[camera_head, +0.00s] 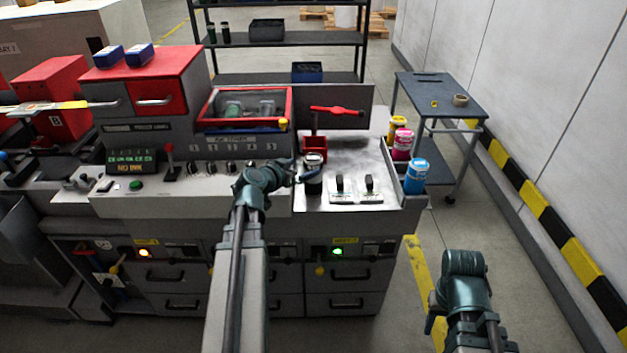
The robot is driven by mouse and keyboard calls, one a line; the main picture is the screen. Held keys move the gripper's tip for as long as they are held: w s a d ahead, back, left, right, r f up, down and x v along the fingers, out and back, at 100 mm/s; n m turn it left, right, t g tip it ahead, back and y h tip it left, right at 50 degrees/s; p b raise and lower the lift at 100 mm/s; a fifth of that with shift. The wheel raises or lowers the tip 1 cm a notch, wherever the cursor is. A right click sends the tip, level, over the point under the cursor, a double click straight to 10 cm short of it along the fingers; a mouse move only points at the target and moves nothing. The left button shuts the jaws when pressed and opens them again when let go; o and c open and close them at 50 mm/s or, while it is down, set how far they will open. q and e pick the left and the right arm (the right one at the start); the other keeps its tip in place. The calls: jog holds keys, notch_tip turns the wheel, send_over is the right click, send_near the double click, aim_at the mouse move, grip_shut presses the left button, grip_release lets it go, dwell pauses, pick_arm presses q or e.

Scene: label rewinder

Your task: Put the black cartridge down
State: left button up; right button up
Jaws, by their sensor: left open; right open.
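The black cartridge (314,186), a dark cylinder with a pale top, is upright at the left part of the metal worktop (375,155). My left gripper (306,174) is open with its fingers at the cartridge's upper left side. I cannot tell whether they touch it, and the cartridge's base is hard to make out. My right gripper (432,325) is open and empty, low in front of the machine on the right.
Yellow (397,131), magenta (402,146) and cyan (415,177) cartridges line the worktop's right edge. A plate with two dark knobs (355,197) is right of the black cartridge. A red holder (314,146) is behind it. A cart (445,95) stands behind right.

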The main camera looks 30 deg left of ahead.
aim_at(308, 165)
pick_arm(q)
jog(key=shift+b+x, duration=0.35)
jog(key=shift+x, duration=1.25)
jog(key=shift+w, duration=0.1)
jog(key=x, duration=0.1)
jog(key=b+x, duration=0.1)
jog(key=x, duration=0.2)
jog(key=shift+a+f+b, duration=0.2)
jog(key=shift+a+b, duration=0.05)
jog(key=shift+b, duration=0.15)
jog(key=shift+w+f, duration=0.1)
jog(key=shift+w, duration=0.45)
jog(key=shift+s, duration=0.1)
jog(key=shift+c, duration=0.2)
grip_shut()
